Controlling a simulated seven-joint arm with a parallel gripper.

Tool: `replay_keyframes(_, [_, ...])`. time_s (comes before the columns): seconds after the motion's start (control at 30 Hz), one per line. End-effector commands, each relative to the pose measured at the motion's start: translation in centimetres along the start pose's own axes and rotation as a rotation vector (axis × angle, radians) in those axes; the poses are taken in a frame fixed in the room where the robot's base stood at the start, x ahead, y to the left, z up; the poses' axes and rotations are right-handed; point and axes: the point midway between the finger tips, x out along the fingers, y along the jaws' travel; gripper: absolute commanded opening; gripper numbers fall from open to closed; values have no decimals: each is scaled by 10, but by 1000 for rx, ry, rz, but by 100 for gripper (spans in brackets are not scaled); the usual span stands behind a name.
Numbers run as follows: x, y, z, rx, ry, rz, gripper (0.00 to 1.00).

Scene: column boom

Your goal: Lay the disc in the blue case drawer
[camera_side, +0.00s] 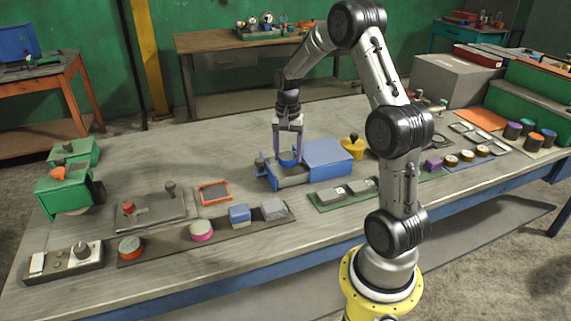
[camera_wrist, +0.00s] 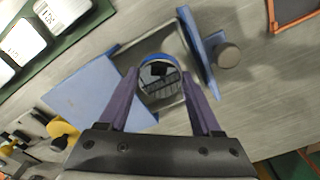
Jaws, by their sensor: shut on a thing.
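The blue case (camera_side: 327,158) stands mid-table, its drawer (camera_side: 293,181) pulled out to the left, with a grey inside and a blue front. In the wrist view the case (camera_wrist: 88,88) is at left and the drawer's blue front (camera_wrist: 199,48), with a round knob, is right of centre. My gripper (camera_side: 288,152) is shut on the disc (camera_side: 287,162), which has a blue rim. In the wrist view the disc (camera_wrist: 161,84) shows a dark, mirror-like face between my purple fingers. It is over the drawer opening; whether it touches the drawer floor I cannot tell.
A yellow object (camera_side: 353,146) stands right behind the case. A green tray (camera_side: 340,197) with pale blocks lies in front of it. An orange-edged frame (camera_side: 214,192) and a dark strip (camera_side: 172,241) with several pieces lie to the left. Bare table lies behind the drawer.

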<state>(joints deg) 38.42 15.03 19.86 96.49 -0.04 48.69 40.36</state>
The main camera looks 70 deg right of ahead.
Motion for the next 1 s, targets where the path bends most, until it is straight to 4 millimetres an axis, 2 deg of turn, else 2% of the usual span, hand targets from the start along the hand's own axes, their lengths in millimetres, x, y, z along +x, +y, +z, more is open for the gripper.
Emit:
replay_keyframes(0.27, [14, -9, -10, 0, 1, -1, 0])
replay_keyframes(0.5, [44, -10, -11, 0, 0, 0, 0])
replay_keyframes(0.93, [50, -10, -11, 0, 2, -2, 0])
replay_keyframes(0.97, [50, -9, -11, 0, 1, -1, 71])
replay_keyframes(1.0, [50, -9, -11, 0, 1, -1, 78])
